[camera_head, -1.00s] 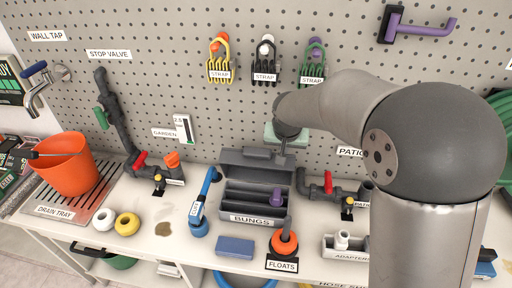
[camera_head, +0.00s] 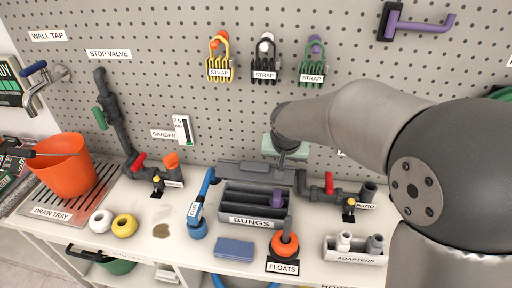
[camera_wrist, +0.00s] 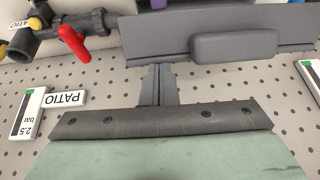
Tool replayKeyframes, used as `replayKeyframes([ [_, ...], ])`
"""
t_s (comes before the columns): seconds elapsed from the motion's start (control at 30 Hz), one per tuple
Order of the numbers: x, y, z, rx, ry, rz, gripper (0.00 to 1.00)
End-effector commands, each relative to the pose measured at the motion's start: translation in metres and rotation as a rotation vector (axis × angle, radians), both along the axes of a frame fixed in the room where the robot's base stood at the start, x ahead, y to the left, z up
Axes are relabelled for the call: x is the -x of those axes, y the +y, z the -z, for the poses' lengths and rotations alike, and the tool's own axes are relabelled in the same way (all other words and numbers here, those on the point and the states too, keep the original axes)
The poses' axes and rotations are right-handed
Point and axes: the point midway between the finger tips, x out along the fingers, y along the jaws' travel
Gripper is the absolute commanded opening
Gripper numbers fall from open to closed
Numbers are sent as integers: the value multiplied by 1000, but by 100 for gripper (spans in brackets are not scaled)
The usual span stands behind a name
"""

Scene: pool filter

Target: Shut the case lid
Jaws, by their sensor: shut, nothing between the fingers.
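The grey case (camera_head: 250,222) labelled BUNGS stands on the bench, its compartments uncovered and a purple bung (camera_head: 277,199) at its right. Its hinged lid (camera_head: 245,172) stands up at the back edge, tilted somewhat forward. The lid (camera_wrist: 140,38) also shows in the wrist view, with a block-shaped grip (camera_wrist: 233,46). My gripper (camera_head: 279,172) is shut and empty, pointing down behind the right part of the lid. Its fingers (camera_wrist: 158,70) are close against the lid's edge in the wrist view; I cannot tell whether they touch.
Grey pipework with a red valve handle (camera_head: 329,183) stands right of the case. A blue block (camera_head: 234,249), an orange float (camera_head: 284,244) and the adapters tray (camera_head: 356,257) lie in front. The pegboard (camera_head: 150,60) rises close behind.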

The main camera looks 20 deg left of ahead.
Motion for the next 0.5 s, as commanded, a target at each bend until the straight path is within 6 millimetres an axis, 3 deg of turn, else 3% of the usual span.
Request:
replayKeyframes([
  [0.03,20,-3,54,44,82,-4,0],
  [0.5,22,-4,55,40,77,-5,0],
])
